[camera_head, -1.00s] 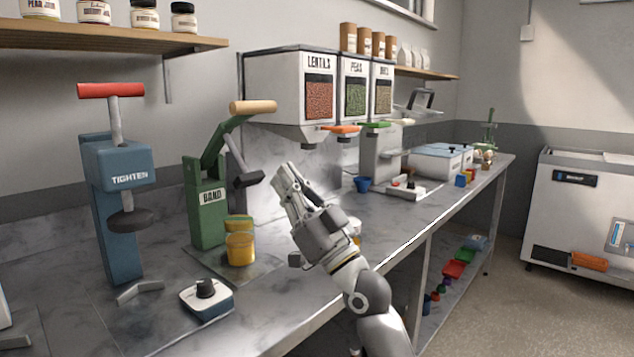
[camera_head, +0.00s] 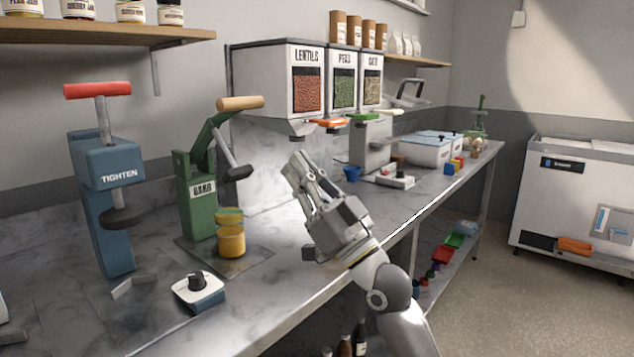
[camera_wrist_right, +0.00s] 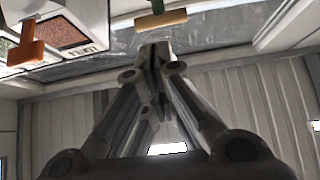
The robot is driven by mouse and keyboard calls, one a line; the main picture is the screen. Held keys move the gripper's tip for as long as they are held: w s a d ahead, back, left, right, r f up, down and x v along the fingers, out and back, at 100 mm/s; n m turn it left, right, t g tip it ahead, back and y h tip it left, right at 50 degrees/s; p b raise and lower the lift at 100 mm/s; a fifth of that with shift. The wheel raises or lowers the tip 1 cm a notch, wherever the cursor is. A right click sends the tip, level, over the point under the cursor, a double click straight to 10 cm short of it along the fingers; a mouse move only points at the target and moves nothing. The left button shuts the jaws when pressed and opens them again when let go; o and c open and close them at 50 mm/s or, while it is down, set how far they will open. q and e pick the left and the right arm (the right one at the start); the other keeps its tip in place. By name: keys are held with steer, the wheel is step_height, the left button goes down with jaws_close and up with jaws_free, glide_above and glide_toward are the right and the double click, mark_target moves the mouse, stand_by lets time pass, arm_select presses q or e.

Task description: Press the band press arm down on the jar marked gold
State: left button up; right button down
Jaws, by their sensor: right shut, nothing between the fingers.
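The green band press (camera_head: 200,195) stands on the counter with its arm raised. Its wooden handle (camera_head: 240,103) points up and to the right, and a dark pad (camera_head: 236,173) hangs from the arm. A jar with yellow-orange contents (camera_head: 231,241) stands under the pad, apart from it; I cannot read a gold mark on it. My right gripper (camera_head: 296,165) is shut and empty, to the right of the pad and lower than the handle. In the right wrist view the wooden handle (camera_wrist_right: 160,20) shows beyond the closed fingertips (camera_wrist_right: 155,52). My left gripper is not in view.
A blue tighten press (camera_head: 105,165) with a red handle stands at left. A small white device with a black knob (camera_head: 198,288) sits near the front edge. Lentil, pea and oat dispensers (camera_head: 275,75) hang behind my gripper.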

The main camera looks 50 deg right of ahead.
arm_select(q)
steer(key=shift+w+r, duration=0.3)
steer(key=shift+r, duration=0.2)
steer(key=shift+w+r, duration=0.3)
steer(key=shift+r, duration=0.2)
arm_select(e)
steer(key=shift+s+d+f, duration=0.1)
steer(key=shift+s+f, duration=0.05)
steer(key=shift+s, duration=0.75)
steer(key=shift+s+f, duration=0.15)
steer(key=shift+s, duration=0.7)
